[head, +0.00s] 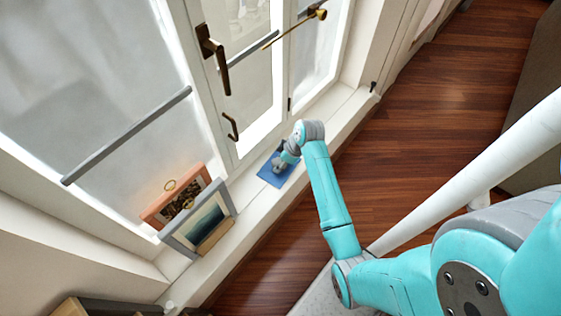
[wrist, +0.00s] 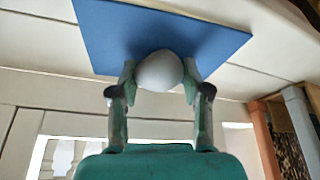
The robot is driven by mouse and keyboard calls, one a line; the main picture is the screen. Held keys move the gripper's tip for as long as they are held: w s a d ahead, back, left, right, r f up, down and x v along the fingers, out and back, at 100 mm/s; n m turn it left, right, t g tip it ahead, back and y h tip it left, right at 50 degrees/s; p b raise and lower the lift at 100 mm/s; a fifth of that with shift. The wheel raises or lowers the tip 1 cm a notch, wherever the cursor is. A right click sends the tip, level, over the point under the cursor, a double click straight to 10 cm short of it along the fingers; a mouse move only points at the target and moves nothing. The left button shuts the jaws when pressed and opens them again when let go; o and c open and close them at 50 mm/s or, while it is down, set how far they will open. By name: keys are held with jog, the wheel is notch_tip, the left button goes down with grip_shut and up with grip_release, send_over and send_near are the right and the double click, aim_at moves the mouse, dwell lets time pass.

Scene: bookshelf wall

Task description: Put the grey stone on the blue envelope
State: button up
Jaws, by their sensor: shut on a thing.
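The blue envelope (head: 268,177) lies flat on the white window sill in the head view. It also shows in the wrist view (wrist: 110,30). The grey stone (wrist: 160,70) is round and pale, between my gripper's two fingers in the wrist view. My gripper (wrist: 159,82) is shut on the stone, over the edge of the envelope. In the head view my gripper (head: 279,165) is at the envelope, and my wrist covers part of it. I cannot tell whether the stone touches the envelope.
Two framed pictures, one orange-framed (head: 164,216) and one grey-framed (head: 171,238), lean on the sill left of the envelope. A wooden block (head: 215,236) stands before them. The window with its handle (head: 222,72) rises behind. The sill right of the envelope is clear.

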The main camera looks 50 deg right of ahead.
jog(key=o, duration=1.2)
jog(key=shift+o, duration=0.2)
jog(key=v, duration=1.2)
jog(key=s+a+f+m+t+h, duration=0.1)
jog(key=s+a+f+m+t, duration=0.1)
jog(key=s+a+f, duration=0.45)
jog(key=s+a+f+m+t+h, duration=0.15)
jog(key=s+a, duration=0.25)
jog(key=a, duration=0.6)
jog(key=s+a+r+t, duration=0.3)
jog(key=s+r, duration=0.5)
jog(key=r, duration=0.1)
jog(key=s+a+r+m+t, duration=0.1)
jog(key=s+a+r+t, duration=0.3)
jog(key=s+r, duration=0.5)
jog(key=shift+s+r+y, duration=0.3)
jog(key=shift+r+y, duration=0.05)
jog(key=shift+r, duration=0.3)
